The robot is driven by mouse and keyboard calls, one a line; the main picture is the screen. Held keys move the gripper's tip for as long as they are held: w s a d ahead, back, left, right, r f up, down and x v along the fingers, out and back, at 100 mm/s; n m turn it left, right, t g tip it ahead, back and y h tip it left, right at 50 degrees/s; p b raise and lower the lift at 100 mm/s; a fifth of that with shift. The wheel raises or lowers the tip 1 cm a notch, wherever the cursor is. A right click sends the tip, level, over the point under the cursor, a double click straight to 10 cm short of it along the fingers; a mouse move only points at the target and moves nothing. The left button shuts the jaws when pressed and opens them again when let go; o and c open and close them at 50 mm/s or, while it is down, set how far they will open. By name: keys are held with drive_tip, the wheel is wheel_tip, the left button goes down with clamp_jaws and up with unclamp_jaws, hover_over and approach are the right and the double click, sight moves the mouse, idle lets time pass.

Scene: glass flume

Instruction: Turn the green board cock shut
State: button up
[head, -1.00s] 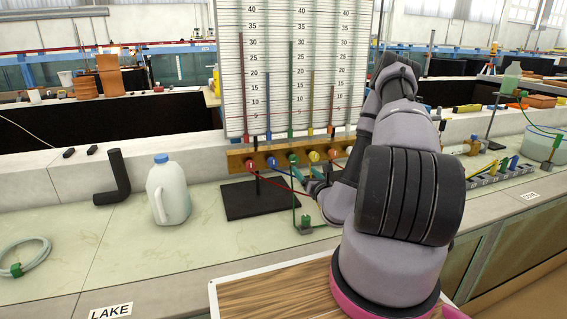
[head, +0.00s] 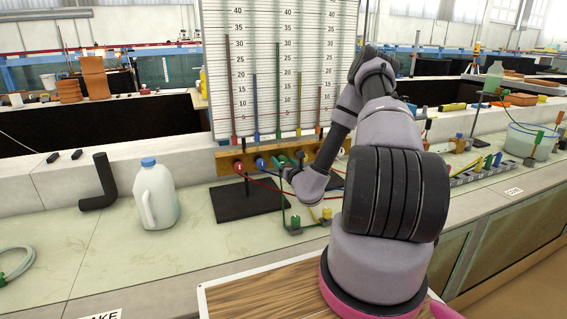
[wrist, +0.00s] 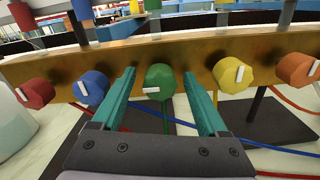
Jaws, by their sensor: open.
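The green board cock (wrist: 160,82) sits in the middle of the brass-coloured bar (wrist: 235,48) in the wrist view. It is a faceted green knob with a short white mark lying nearly level at its lower left. My gripper (wrist: 159,76) is open, its two teal fingers reaching up on the left and right of the green cock. Gaps show between the knob and both fingers, and nothing is held. In the head view my gripper (head: 289,166) is at the board's lower edge, and my arm hides part of the cock row.
A blue cock (wrist: 91,87) is left of the green one and a yellow cock (wrist: 232,75) right, both near my fingers. A red cock (wrist: 34,93) and an orange cock (wrist: 298,70) are farther out. Hoses hang below. A white jug (head: 157,194) stands left on the bench.

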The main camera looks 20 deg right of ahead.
clamp_jaws()
drive_tip(key=shift+m, duration=0.4)
drive_tip(key=m, duration=0.3)
drive_tip(key=shift+m, duration=0.3)
drive_tip(key=m, duration=0.4)
drive_tip(key=shift+f+m, duration=0.1)
drive_tip(key=shift+m, duration=0.2)
drive_tip(key=m, duration=0.4)
drive_tip(key=shift+m, duration=0.3)
drive_tip(key=shift+f+m, duration=0.1)
drive_tip(key=shift+m, duration=2.1)
